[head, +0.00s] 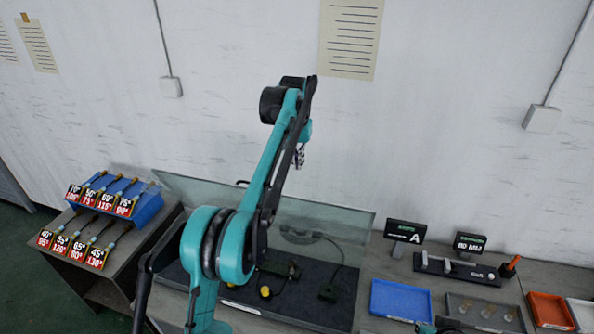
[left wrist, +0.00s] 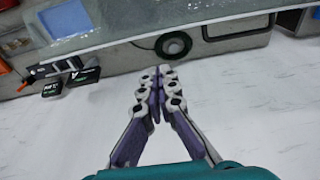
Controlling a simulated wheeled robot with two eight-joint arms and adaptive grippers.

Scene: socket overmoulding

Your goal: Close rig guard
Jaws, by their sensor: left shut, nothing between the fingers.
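The rig guard is a clear glass panel (head: 335,222) with a pale edge, behind and over the dark rig bed (head: 305,305). My left arm covers its middle, and I cannot tell its exact angle. In the left wrist view a glass sheet (left wrist: 140,22) crosses the top, its edge slanting. My left gripper (head: 299,157) is above the guard's top edge, in front of the wall. In the left wrist view its fingers (left wrist: 158,78) are together and empty, apart from the glass.
A blue tray (head: 400,301), a grey tray (head: 484,314) and an orange tray (head: 550,311) lie right of the rig. Two black label displays (head: 405,231) stand behind them. Tagged tools fill a blue rack (head: 147,209) at left. The wall (head: 230,110) is close behind.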

